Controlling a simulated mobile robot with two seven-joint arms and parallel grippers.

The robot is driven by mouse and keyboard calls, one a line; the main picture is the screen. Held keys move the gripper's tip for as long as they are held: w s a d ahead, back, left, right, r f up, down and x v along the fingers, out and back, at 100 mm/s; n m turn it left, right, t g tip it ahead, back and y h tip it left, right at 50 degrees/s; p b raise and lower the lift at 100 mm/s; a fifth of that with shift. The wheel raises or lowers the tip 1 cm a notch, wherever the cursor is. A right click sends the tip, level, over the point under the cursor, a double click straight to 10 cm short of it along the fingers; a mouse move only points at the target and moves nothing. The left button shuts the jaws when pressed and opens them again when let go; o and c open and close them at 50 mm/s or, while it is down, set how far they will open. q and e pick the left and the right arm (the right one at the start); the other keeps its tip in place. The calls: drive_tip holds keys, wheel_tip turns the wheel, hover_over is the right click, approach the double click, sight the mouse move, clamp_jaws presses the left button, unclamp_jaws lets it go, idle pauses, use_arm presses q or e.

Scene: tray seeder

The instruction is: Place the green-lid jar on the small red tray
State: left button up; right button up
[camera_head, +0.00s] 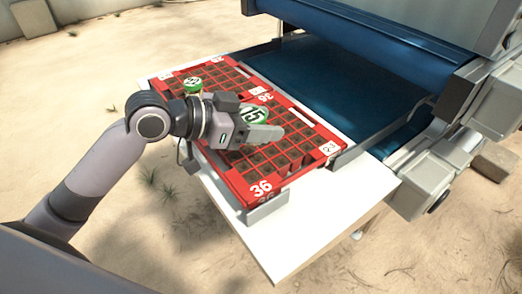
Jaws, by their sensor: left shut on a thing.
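My left gripper (255,122) reaches in from the left over the red seed trays and is shut on a jar with a green lid (254,114) marked 15. The jar's body is mostly hidden behind the gripper fingers, and I cannot tell whether it touches the tray below. The red tray (236,190) has a grid of dark cells and carries the number 36. A second jar with a green lid (193,84) stands on the far left part of the red tray area, apart from the gripper. My right gripper is not in view.
A blue conveyor belt (335,85) of a grey machine lies behind the trays. A white table (300,235) sticks out in front, with a bare, clear surface. Grey guide brackets (268,207) stand at the tray's edges. Sandy ground surrounds it.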

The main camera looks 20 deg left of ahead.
sight(260, 161)
use_arm(q)
drive_tip(key=shift+f+b, duration=0.4)
drive_tip(key=shift+f, duration=2.95)
drive_tip(key=shift+f, duration=0.15)
drive_tip(key=o, duration=1.1)
drive_tip(key=shift+r, duration=0.2)
drive_tip(key=shift+b+v, duration=0.35)
drive_tip(key=shift+v, duration=5.6)
